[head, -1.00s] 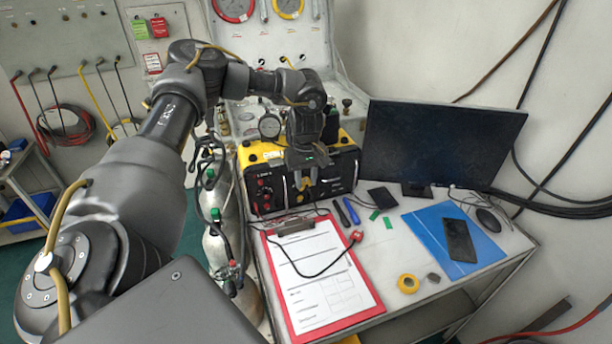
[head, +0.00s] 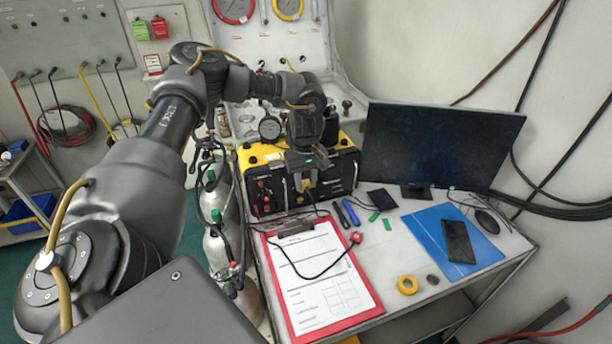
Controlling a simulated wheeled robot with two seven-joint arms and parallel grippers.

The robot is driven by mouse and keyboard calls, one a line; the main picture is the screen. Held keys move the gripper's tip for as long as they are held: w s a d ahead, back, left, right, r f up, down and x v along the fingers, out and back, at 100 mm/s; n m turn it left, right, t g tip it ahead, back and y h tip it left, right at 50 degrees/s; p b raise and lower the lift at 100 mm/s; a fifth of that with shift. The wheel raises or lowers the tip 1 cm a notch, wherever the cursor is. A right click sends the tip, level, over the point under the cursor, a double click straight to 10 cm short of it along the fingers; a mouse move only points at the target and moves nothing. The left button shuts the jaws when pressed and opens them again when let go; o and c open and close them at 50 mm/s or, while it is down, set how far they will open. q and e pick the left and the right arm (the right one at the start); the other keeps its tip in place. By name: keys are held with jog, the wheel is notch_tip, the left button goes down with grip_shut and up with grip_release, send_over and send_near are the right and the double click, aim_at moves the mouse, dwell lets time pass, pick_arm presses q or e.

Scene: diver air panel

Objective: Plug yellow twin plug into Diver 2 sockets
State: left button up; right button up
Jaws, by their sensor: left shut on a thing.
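My left gripper (head: 303,178) points down in front of the black face of the yellow-topped air panel box (head: 264,154). It is shut on a small yellow piece, which I take for the yellow twin plug (head: 304,184). The fingers hide most of the plug. The sockets behind it are covered by the gripper, so I cannot tell whether the plug touches or enters them. Red knobs or connectors (head: 263,184) show on the left part of the panel face. My right gripper is not in view.
A red clipboard (head: 367,313) with a black cable across it lies in front of the box. A monitor (head: 440,148), blue folder (head: 428,232), phone (head: 458,240) and yellow tape roll (head: 407,285) are to the right. Gas cylinders (head: 219,252) stand left of the table.

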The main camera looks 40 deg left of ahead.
pick_arm(q)
jog(key=shift+w+a+p, duration=0.15)
jog(key=shift+a+p, duration=0.1)
jog(key=shift+p, duration=0.1)
dwell(0.9)
jog(key=shift+w+a+r+p, duration=0.1)
jog(key=shift+w+a+p, duration=0.15)
jog(key=shift+a+p, duration=0.45)
dwell(1.6)
jog(key=o, duration=1.1)
jog(key=shift+r, duration=0.35)
notch_tip(320, 180, up, 10)
jog(key=shift+f+b, duration=0.1)
jog(key=shift+b, duration=0.8)
